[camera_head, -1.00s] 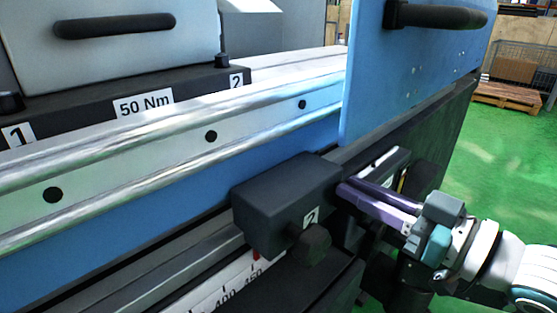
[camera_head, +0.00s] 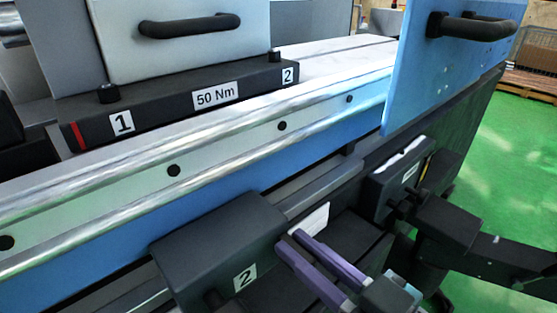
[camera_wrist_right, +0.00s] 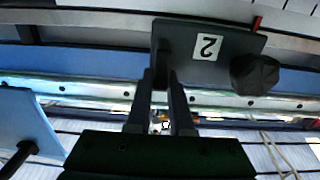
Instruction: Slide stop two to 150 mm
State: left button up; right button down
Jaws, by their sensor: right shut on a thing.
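Stop two (camera_head: 208,243) is a dark block with a white label "2", low in the middle of the head view, beside the machine's rail. My right gripper (camera_head: 291,240), with purple fingers, reaches it from the right and is shut on its side. In the right wrist view, stop two (camera_wrist_right: 236,42) shows with its label upside down, and my right fingers (camera_wrist_right: 164,50) close on its near part. A red pointer (camera_wrist_right: 257,23) shows by the block next to a white scale (camera_wrist_right: 290,22) with dark ticks; no number on it is readable. My left gripper is not in view.
A long metal rail (camera_head: 225,140) runs above stop two. A dark bar marked "50 Nm" (camera_head: 160,110) lies behind it. A blue panel with a black handle (camera_head: 468,27) stands at the right. A dark unit with a white label (camera_head: 385,190) sits right of my gripper.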

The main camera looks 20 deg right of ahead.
aim_at(223, 274)
jog(key=s+a, duration=0.1)
jog(key=a, duration=0.1)
jog(key=s+a, duration=0.1)
jog(key=a, duration=0.2)
jog(key=s+a, duration=0.1)
jog(key=a, duration=0.1)
jog(key=shift+s+a+r, duration=0.1)
jog(key=shift+a+r, duration=0.05)
jog(key=shift+a, duration=0.25)
jog(key=c, duration=0.8)
grip_release()
jog(key=shift+c, duration=0.2)
jog(key=shift+o, duration=0.2)
jog(key=shift+s+d, duration=0.15)
jog(key=shift+s, duration=0.1)
jog(key=v, duration=0.9)
jog(key=shift+s+p, duration=0.2)
jog(key=shift+p, duration=0.15)
jog(key=shift+d, duration=0.1)
